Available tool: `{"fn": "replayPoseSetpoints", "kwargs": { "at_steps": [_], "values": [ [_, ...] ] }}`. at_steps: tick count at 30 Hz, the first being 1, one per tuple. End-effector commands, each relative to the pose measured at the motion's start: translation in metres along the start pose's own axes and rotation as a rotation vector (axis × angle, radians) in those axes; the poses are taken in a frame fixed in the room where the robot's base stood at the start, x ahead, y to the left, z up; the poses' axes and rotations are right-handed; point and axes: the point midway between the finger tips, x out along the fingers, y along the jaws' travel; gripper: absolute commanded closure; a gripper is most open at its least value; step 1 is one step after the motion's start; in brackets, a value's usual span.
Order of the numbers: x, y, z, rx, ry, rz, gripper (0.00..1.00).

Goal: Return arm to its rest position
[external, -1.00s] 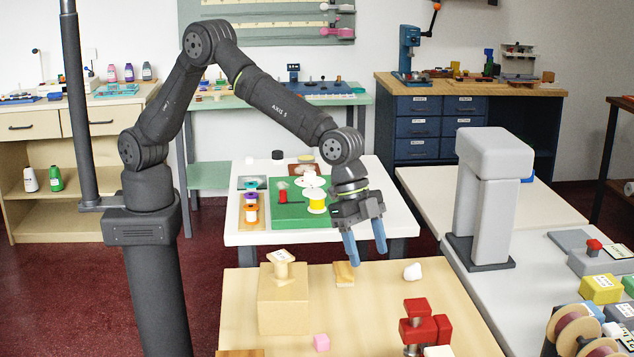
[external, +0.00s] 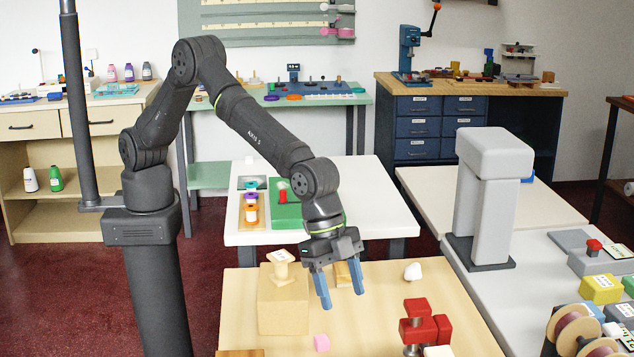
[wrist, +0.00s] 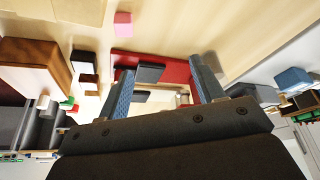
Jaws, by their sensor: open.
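My gripper (external: 340,287) is open and empty, with its two blue fingers pointing down above the wooden table (external: 380,325). In the external view it hangs between the wooden block (external: 284,305) on the left and a white lump (external: 412,271) on the right. A small wooden piece (external: 343,272) is partly hidden behind the fingers. In the wrist view the blue fingers (wrist: 165,95) are spread apart with nothing held between them. My arm reaches over from its column on the left, bent at the elbow.
Red blocks (external: 421,325) and a pink cube (external: 321,343) lie on the front table. A tall grey machine (external: 487,195) stands at right. Behind my arm, a white table (external: 380,200) holds a green box (external: 286,216).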

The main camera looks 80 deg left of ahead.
Motion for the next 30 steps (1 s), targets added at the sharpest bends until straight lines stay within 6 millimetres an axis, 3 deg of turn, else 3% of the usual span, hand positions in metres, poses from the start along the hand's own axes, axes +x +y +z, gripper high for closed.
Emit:
{"fn": "replayPoseSetpoints", "kwargs": {
  "at_steps": [3, 13, 19, 30],
  "values": [
    [0.016, -0.022, -0.001, -0.002, -0.001, -0.002, 0.39],
    [0.048, -0.068, -0.004, -0.001, 0.000, -0.001, 0.39],
    [0.061, -0.073, -0.001, 0.001, 0.000, 0.000, 0.39],
    [0.062, -0.074, -0.001, 0.001, 0.001, 0.000, 0.39]
  ]
}}
